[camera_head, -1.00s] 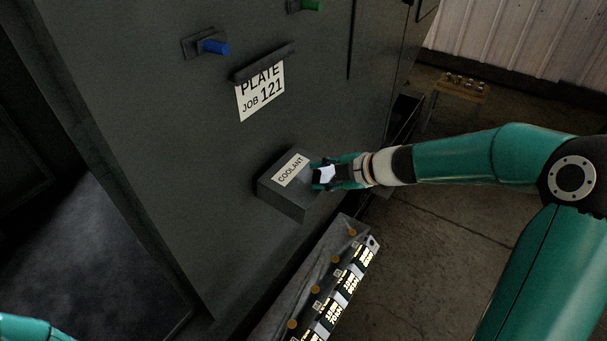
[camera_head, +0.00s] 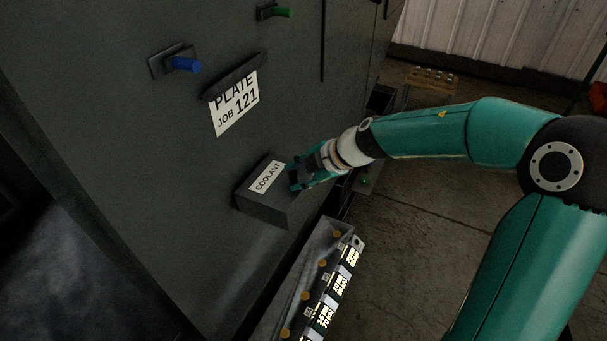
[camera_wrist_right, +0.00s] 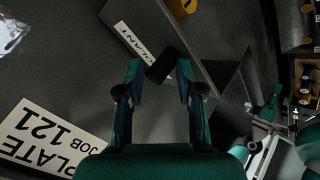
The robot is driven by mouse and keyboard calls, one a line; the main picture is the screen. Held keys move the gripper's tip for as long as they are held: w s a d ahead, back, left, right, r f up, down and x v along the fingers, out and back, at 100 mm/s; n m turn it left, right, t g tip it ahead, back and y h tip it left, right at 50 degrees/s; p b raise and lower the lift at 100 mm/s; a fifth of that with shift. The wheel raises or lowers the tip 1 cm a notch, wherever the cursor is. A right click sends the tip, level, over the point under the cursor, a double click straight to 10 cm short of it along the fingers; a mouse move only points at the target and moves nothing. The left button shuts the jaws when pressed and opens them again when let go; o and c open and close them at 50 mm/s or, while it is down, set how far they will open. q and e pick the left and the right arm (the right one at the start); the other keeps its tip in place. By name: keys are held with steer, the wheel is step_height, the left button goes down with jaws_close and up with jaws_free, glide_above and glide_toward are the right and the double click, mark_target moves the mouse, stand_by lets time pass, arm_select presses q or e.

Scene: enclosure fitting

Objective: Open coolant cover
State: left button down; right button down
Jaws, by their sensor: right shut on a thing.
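The coolant cover (camera_head: 264,204) is a dark grey box on the cabinet front, with a white COOLANT label (camera_head: 267,177) on its top. It looks closed in the head view. My right gripper (camera_head: 295,178) is at the cover's right end, its fingers shut on a small dark handle. In the right wrist view the gripper (camera_wrist_right: 159,68) has a dark block-like handle (camera_wrist_right: 166,66) between its fingertips, beside the label (camera_wrist_right: 132,42). The fingers hide part of the handle in the head view. My left gripper is not in view.
The cabinet (camera_head: 110,100) carries a blue peg (camera_head: 185,64), a green peg (camera_head: 282,12) and a PLATE JOB 121 card (camera_head: 236,105). A rail with lit modules (camera_head: 338,285) lies below the cover. The floor at right (camera_head: 420,230) is open.

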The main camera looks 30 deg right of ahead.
steer(key=c, duration=1.1)
jaws_free()
steer(key=shift+w+a+f, duration=0.2)
steer(key=shift+f, duration=0.05)
steer(key=shift+o, duration=0.2)
steer(key=shift+w+f, duration=0.2)
steer(key=shift+w, duration=0.2)
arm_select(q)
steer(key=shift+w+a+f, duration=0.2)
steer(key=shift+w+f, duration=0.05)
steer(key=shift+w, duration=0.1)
arm_select(e)
steer(key=shift+a, duration=0.2)
steer(key=shift+w+d, duration=0.1)
steer(key=shift+w, duration=0.05)
steer(key=shift+d+r, duration=0.1)
steer(key=shift+s+d+r, duration=0.25)
steer(key=shift+s+r, duration=0.05)
steer(key=shift+r, duration=0.15)
steer(key=v, duration=1)
steer(key=shift+s+r, duration=0.25)
steer(key=shift+s, duration=0.1)
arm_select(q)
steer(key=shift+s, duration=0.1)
